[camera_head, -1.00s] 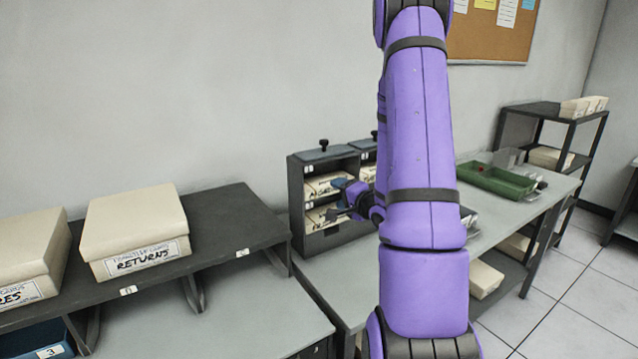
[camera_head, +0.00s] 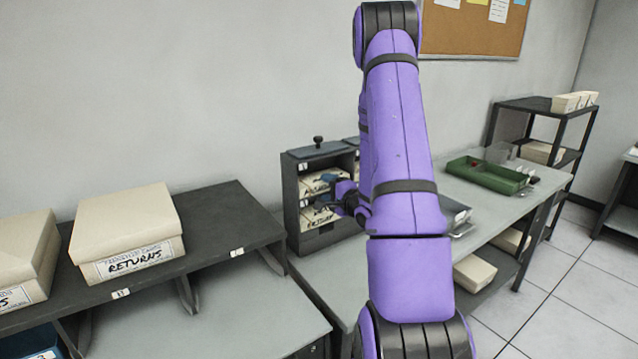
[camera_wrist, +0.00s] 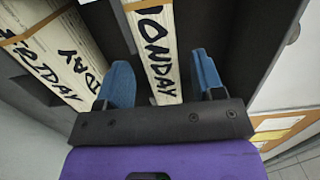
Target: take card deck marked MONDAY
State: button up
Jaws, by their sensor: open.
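The deck with letters reading ONDAY (camera_wrist: 160,50), its first letter cut off, lies between the fingers in the wrist view. It is a pale card deck with a brown band. My gripper (camera_wrist: 162,82) is open, with one blue finger on each side of this deck; a gap shows by the right finger, and contact cannot be told. In the head view my gripper (camera_head: 345,197) is at the front of a dark cabinet (camera_head: 291,205), partly hidden by my arm. Decks sit in its upper and lower compartments.
In the wrist view, a neighbouring deck marked FRIDAY (camera_wrist: 38,72) lies left of the fingers. Dark cabinet walls are close by. In the head view, a RETURNS box (camera_head: 128,230) stands on the left shelf, and a green tray (camera_head: 487,175) lies on the right bench.

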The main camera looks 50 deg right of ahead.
aim_at(319, 182)
jog(key=w, duration=0.4)
jog(key=shift+w+d+r, duration=0.1)
jog(key=shift+d+r, duration=0.05)
jog(key=shift+d, duration=0.05)
grip_shut()
jog(key=shift+r, duration=0.2)
